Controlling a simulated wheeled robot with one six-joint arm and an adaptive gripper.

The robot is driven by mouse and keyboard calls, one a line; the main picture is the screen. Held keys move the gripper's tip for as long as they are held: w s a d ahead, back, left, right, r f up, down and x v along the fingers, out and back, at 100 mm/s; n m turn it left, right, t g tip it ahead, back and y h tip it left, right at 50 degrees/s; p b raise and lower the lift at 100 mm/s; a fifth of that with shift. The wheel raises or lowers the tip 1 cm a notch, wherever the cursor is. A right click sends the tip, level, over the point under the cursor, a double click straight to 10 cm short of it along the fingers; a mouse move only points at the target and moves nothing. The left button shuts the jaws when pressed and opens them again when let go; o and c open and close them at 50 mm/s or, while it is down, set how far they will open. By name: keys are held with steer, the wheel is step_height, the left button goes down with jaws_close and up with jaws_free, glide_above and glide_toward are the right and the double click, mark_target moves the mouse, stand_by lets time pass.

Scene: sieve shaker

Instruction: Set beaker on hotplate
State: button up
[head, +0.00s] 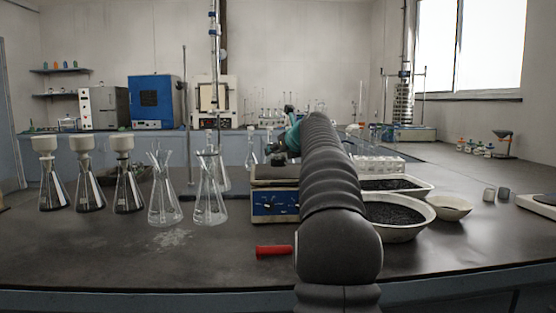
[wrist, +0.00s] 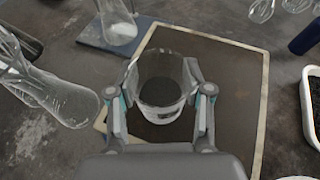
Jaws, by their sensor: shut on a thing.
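The clear glass beaker (wrist: 160,92) stands upright between the fingers of my gripper (wrist: 160,75) in the wrist view, and the fingers press on its two sides. Behind and below it is the brown, pale-edged top of the hotplate (wrist: 236,95). The beaker lies within the plate's outline, left of its middle; I cannot tell whether its base touches the plate. In the head view the hotplate shows its blue front panel (head: 274,206), partly covered by my arm.
Flasks (head: 165,195) stand left of the hotplate, and one lies close to my left finger in the wrist view (wrist: 62,100). A bowl of dark grains (head: 395,213) and a tray (head: 425,186) are on the right. The front left bench is clear.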

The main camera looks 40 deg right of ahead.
steer(key=shift+f+b, duration=0.35)
steer(key=shift+f, duration=0.8)
steer(key=shift+f, duration=0.15)
steer(key=o, duration=1.2)
steer(key=v, duration=1.2)
steer(key=shift+b, duration=0.3)
